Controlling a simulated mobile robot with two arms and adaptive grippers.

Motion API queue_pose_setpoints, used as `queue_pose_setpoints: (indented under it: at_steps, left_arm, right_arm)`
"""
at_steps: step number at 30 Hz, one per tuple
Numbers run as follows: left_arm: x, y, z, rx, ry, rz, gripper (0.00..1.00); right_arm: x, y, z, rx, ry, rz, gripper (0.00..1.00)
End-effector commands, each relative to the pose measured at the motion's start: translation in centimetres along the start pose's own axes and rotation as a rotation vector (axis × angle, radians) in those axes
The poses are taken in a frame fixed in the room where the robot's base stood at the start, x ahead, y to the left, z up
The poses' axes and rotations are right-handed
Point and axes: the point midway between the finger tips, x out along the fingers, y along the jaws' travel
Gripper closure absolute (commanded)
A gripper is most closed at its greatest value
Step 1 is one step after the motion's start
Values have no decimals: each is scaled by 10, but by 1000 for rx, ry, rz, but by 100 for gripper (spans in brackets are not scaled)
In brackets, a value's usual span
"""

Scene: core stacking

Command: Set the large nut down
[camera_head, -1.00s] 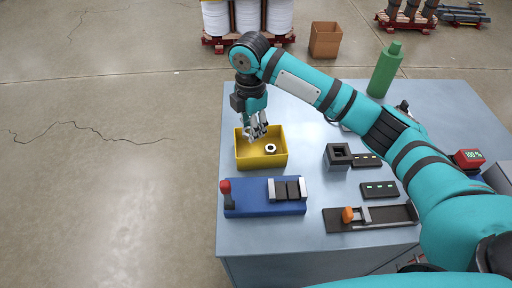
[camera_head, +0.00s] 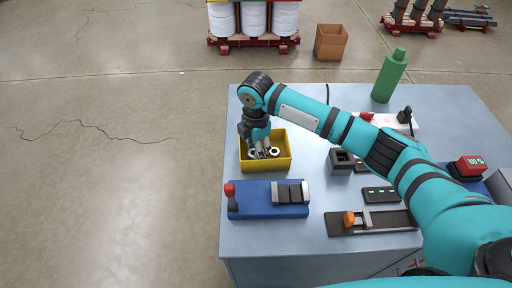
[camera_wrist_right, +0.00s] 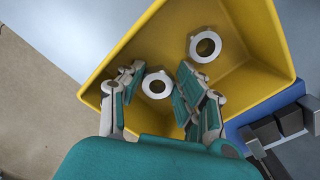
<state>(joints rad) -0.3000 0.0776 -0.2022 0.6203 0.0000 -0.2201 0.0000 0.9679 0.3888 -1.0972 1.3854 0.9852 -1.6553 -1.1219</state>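The yellow bin (camera_head: 285,165) stands on the table with my right gripper (camera_head: 264,151) reaching down into it. Two pale ring-shaped nuts show inside. One nut (camera_wrist_right: 157,84) lies between the two spread fingers of my right gripper (camera_wrist_right: 160,75) in the wrist view, with slight gaps at its sides. The other nut (camera_wrist_right: 205,46) lies apart on the bin floor, and it also shows in the head view (camera_head: 275,152). They look similar in size, so I cannot tell surely which is the large one. My left gripper is out of view.
A blue fixture (camera_head: 262,211) with a red knob stands just in front of the bin. A dark square block (camera_head: 341,162) is to its right, and a green bottle (camera_head: 390,75) stands at the back. A slide with an orange knob (camera_head: 349,218) lies front right.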

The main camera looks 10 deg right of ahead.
Motion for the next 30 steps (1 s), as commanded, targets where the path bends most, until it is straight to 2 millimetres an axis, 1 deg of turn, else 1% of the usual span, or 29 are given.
queue_pose_setpoints:
  at_steps: [1, 4, 5, 12, 16, 20, 27, 30]
  left_arm:
    - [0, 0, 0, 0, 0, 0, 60]
    - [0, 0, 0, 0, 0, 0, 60]
    - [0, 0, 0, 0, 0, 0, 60]
    - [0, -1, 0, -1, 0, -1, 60]
    - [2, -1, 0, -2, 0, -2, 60]
    - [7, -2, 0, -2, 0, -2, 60]
    - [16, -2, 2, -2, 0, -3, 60]
    - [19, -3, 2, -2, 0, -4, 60]
  right_arm:
    - [0, 0, 0, 0, 0, 0, 59]
    - [0, 0, 0, 0, 0, 0, 46]
    - [0, 0, 0, 0, 0, 0, 44]
    - [-1, 0, 0, 0, 0, 0, 44]
    - [-10, 1, 0, -1, -1, 2, 44]
    - [-31, 1, 0, -1, -1, 6, 44]
    - [-83, 1, 0, 0, -1, 5, 44]
    - [-101, 1, 0, -1, -1, 3, 44]
